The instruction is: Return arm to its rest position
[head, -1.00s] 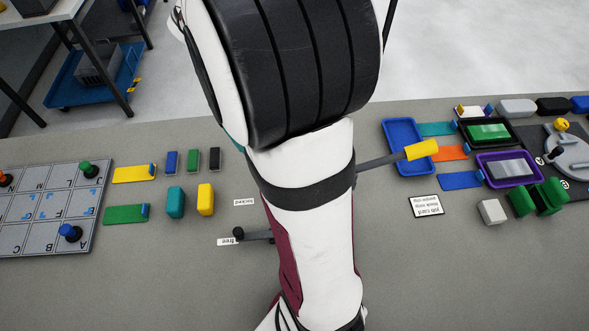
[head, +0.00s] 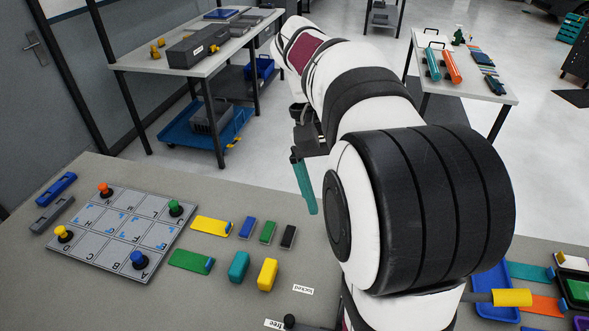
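My arm rises from the workbench on the right of centre. It bends over to the upper left, beyond the bench's back edge. Its dark end, my gripper (head: 306,150), shows small and partly hidden beside the white links. A long teal piece (head: 305,186) hangs down from it, with its lower end near the big black-banded joint. I cannot tell whether this piece is part of the gripper or something held. The fingertips are not clear enough to show whether they are open or shut.
The grey workbench (head: 190,308) holds a lettered board (head: 122,232) with coloured knobs, several coloured blocks and strips, and a blue tray (head: 488,285) with a yellow-handled tool (head: 512,297). A side table (head: 160,58) with grey cases stands behind left; another table (head: 450,88) stands behind right.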

